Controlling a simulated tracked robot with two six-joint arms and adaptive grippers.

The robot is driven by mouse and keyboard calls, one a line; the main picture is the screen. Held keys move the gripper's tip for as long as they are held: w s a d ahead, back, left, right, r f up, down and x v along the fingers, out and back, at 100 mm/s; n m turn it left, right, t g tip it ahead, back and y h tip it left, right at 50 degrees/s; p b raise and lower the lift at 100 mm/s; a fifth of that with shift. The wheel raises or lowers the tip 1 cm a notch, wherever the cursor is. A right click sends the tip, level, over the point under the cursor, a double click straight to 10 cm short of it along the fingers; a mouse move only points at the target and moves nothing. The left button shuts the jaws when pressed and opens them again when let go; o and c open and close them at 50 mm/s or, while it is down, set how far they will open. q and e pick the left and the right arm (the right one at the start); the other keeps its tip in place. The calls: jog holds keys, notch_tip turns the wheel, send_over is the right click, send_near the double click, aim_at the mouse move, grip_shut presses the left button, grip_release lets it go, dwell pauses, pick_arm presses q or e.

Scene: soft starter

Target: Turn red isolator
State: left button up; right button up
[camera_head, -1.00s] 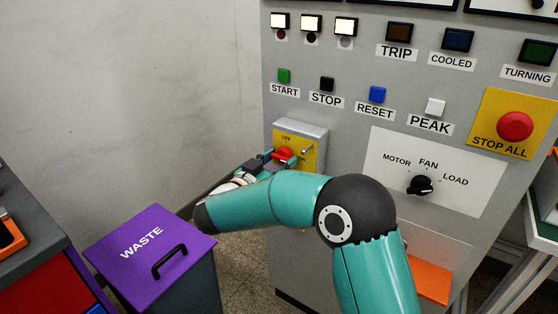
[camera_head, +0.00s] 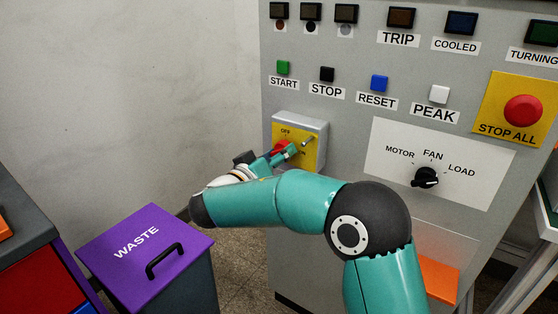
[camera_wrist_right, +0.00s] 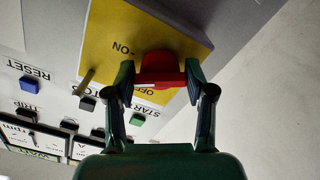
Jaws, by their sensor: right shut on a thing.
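The red isolator handle (camera_head: 280,147) sits on a yellow plate (camera_head: 310,157) on a grey box at the lower left of the panel. The plate has OFF at its top and ON at its right. My right gripper (camera_head: 275,156) is at the handle, its far finger partly hidden in the head view. In the right wrist view the gripper (camera_wrist_right: 160,78) is shut on the red handle (camera_wrist_right: 162,66), one finger on each side. The handle's white mark lies next to the word OFF there. My left gripper is not in view.
A metal pin (camera_head: 308,141) sticks out of the plate right beside the handle. Push buttons and the black selector knob (camera_head: 425,177) are on the panel to the right. A purple WASTE bin (camera_head: 128,270) stands below left. Bare wall is at the left.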

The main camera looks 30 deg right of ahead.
jog(key=shift+w+a+r+n+p, duration=0.1)
jog(key=shift+n+p, duration=0.5)
jog(key=shift+n, duration=2.35)
jog(key=shift+a+r+n+p, duration=0.1)
jog(key=shift+n+p, duration=0.5)
jog(key=shift+n, duration=2.35)
jog(key=shift+f, duration=0.1)
jog(key=o, duration=0.9)
jog(key=shift+f, duration=0.1)
jog(key=shift+o, duration=0.2)
jog(key=shift+d, duration=0.1)
